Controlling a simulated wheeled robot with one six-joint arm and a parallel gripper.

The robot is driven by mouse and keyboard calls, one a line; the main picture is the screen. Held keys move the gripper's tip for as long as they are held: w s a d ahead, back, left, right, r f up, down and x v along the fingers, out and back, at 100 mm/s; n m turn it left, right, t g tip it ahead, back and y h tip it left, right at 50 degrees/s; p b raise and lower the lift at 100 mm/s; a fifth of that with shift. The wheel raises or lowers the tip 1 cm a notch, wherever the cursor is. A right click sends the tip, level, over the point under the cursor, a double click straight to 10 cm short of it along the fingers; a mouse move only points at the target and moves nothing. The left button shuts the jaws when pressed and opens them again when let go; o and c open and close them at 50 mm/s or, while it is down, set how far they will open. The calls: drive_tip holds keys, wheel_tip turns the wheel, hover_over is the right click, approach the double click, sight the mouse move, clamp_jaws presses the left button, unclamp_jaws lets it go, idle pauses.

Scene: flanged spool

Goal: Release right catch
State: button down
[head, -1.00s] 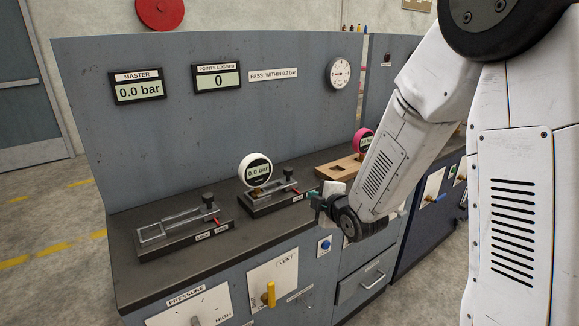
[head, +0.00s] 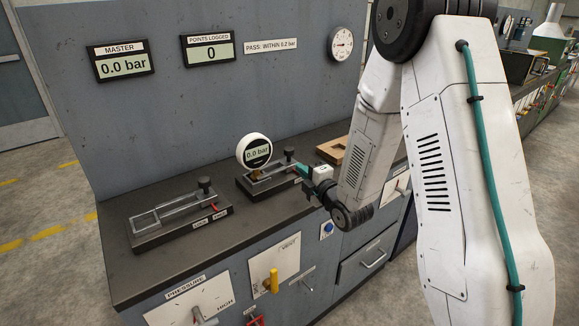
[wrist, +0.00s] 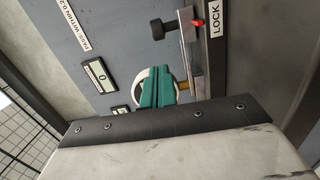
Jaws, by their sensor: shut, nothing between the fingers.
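The right fixture (head: 252,188) stands on the bench and holds a white round gauge (head: 254,151) reading 0.0 bar. A dark knob (head: 289,152) rises at its right end. In the wrist view, a small red catch (wrist: 198,22) shows beside a LOCK label (wrist: 215,18), near the dark knob (wrist: 157,30). My gripper (head: 302,170) is at the fixture's right end, with teal fingers shut and empty. In the wrist view the fingers (wrist: 157,88) overlap the white gauge and appear apart from the catch. The catch is hidden by my gripper in the head view.
A similar, empty left fixture (head: 180,216) has its own knob (head: 204,185). The panel below has a yellow handle (head: 273,281) and a blue button (head: 327,229). Bench between the fixtures is clear.

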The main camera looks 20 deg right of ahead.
drive_tip(key=x, duration=0.9)
drive_tip(key=shift+a+f, duration=0.1)
drive_tip(key=d, duration=0.1)
drive_tip(key=w+d, duration=0.1)
drive_tip(key=d, duration=0.3)
drive_tip(key=shift+w+d, duration=0.15)
drive_tip(key=shift+w, duration=0.15)
drive_tip(key=shift+s, duration=0.1)
